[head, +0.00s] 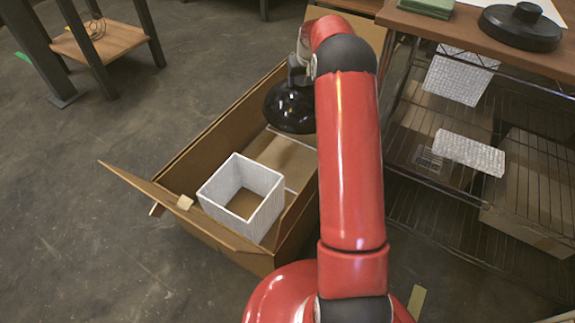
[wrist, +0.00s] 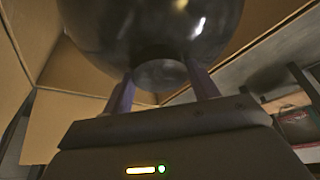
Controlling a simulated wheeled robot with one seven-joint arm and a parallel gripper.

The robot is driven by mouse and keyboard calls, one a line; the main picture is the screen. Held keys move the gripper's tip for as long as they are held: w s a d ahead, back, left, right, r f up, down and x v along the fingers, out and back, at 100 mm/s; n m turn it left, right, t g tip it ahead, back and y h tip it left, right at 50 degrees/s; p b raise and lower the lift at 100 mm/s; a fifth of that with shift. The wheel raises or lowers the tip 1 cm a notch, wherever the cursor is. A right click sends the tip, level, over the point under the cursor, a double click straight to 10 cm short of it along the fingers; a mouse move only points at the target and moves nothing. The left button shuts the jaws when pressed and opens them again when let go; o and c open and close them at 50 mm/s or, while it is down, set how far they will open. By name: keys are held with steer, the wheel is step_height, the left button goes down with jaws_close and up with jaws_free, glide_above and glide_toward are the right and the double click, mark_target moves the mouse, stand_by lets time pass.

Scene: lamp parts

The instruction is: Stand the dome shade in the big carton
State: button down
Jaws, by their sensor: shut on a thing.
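The black glossy dome shade (head: 290,106) hangs from my gripper (head: 296,72) over the far part of the big carton (head: 186,152) in the head view. My gripper is shut on the narrow neck of the shade. In the wrist view the shade (wrist: 150,30) fills the top, with its neck (wrist: 160,74) between the two fingers of my gripper (wrist: 160,82). The carton is open, with flaps folded out. The shade's rim is hidden in the wrist view, and I cannot tell whether it touches the carton floor. My arm hides the carton's right side.
A white square box-shaped shade (head: 241,187) stands in the carton's near end. A wire rack (head: 480,200) with bubble-wrapped packs (head: 468,152) stands at right, under a table top holding a black round base (head: 520,28). A metal-legged stand (head: 110,40) is at upper left. The left floor is clear.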

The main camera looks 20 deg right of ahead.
step_height(320, 180, down, 21)
steer(key=b, duration=0.3)
steer(key=shift+d+r, duration=0.15)
steer(key=shift+r, duration=0.05)
steer(key=shift+f, duration=0.1)
steer(key=shift+c, duration=2.1)
jaws_free()
steer(key=shift+f, duration=0.15)
